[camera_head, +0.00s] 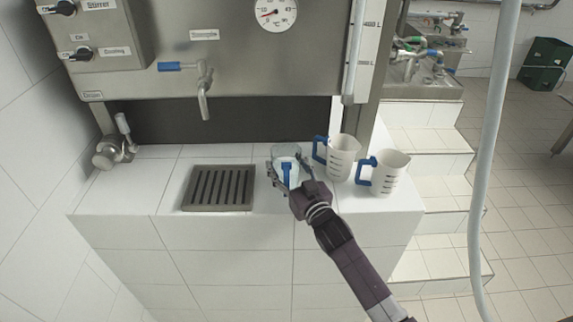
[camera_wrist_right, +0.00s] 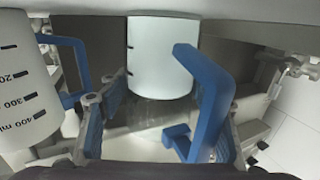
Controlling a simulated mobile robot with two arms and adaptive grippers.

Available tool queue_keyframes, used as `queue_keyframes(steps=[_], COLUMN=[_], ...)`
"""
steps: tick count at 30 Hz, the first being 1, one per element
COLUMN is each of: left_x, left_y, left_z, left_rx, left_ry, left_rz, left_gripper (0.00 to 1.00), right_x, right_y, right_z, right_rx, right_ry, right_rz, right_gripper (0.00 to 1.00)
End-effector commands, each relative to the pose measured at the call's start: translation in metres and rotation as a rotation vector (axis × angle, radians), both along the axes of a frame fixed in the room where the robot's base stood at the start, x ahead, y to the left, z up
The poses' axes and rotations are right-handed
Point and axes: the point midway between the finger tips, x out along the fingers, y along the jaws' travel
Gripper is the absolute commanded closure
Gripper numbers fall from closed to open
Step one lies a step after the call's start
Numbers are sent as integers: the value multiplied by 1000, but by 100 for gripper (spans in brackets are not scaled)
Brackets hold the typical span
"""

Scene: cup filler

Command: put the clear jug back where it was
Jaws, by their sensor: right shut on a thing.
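The clear jug (camera_head: 286,151) with a blue handle is at my right gripper (camera_head: 287,173), on the counter's right half, between the drain grate and the white jugs. The gripper's fingers are on either side of its handle side, shut on it. In the right wrist view the jug's pale body (camera_wrist_right: 160,62) and blue handle (camera_wrist_right: 207,95) show in front of and between the blue-padded fingers (camera_wrist_right: 158,118). I cannot tell whether its base touches the counter. My left gripper is not in view.
Two white jugs with blue handles, one nearer the back (camera_head: 343,158) and one to its right (camera_head: 389,174), stand close by. The drain grate (camera_head: 218,188) lies left, below a tap (camera_head: 203,92). A valve fitting (camera_head: 113,150) is at far left. White counter (camera_head: 150,185) is bare between them.

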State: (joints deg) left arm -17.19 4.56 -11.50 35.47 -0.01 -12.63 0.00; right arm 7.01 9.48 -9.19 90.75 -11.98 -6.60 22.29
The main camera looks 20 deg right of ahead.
Motion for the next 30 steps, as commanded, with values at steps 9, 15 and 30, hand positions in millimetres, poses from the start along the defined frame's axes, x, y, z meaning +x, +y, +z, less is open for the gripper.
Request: queue_keyframes(steps=[9,15,30], left_x=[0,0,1], left_y=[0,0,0], left_z=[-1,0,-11], left_rx=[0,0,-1], left_ry=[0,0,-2], left_rz=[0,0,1], left_gripper=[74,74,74], right_x=[0,0,-74], right_y=[0,0,-9], right_z=[-2,0,-3], right_rx=[0,0,0], right_ry=[0,0,3], right_rz=[0,0,0], right_gripper=[25,25,25])
